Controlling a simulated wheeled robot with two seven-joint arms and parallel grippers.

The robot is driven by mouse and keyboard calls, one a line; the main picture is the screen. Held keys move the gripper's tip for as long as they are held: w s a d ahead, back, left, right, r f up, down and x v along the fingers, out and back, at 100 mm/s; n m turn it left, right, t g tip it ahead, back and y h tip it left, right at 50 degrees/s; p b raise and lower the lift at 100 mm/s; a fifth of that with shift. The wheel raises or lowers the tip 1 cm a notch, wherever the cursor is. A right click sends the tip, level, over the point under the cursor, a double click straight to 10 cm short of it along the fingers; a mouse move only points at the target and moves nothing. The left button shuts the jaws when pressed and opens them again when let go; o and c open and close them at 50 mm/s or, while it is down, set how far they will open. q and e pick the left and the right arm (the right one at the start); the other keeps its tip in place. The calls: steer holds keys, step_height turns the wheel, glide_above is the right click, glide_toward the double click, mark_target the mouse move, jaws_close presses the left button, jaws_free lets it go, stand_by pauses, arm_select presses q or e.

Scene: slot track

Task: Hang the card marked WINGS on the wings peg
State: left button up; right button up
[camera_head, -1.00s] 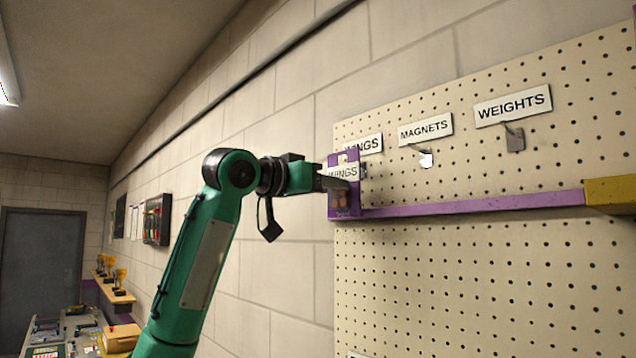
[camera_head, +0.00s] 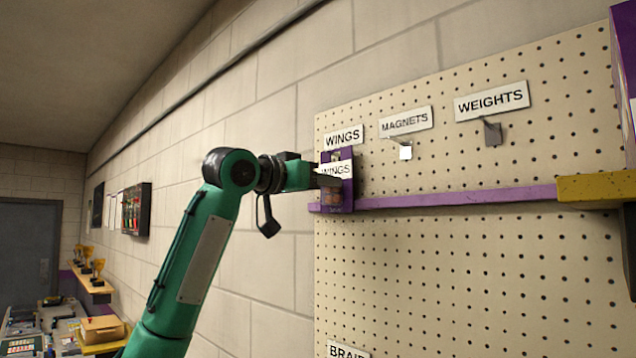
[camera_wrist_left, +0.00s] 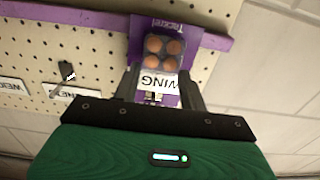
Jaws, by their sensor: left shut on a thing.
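The purple card marked WINGS (camera_head: 345,169) has a white label and a clear pack of round orange-brown pieces. My left gripper (camera_head: 330,181) is shut on it. In the left wrist view the card (camera_wrist_left: 163,45) sits between the two fingers of my left gripper (camera_wrist_left: 164,80), upside down in that picture. The card hangs upright in front of the pegboard (camera_head: 440,260), just below the WINGS sign (camera_head: 343,138). The wings peg is hidden behind the card, so I cannot tell whether it passes through the card's hole. My right gripper is not in view.
The MAGNETS peg (camera_head: 405,152) and WEIGHTS peg (camera_head: 491,133) stick out empty to the right under their signs. A purple rail (camera_head: 460,196) crosses the board at the card's lower part. A yellow block (camera_head: 597,188) sits at the rail's right end.

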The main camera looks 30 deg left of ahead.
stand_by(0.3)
arm_select(q)
steer(key=o, duration=0.9)
steer(key=shift+o, duration=0.2)
steer(key=b+v, duration=0.7)
steer(key=v, duration=0.7)
steer(key=shift+w, duration=0.1)
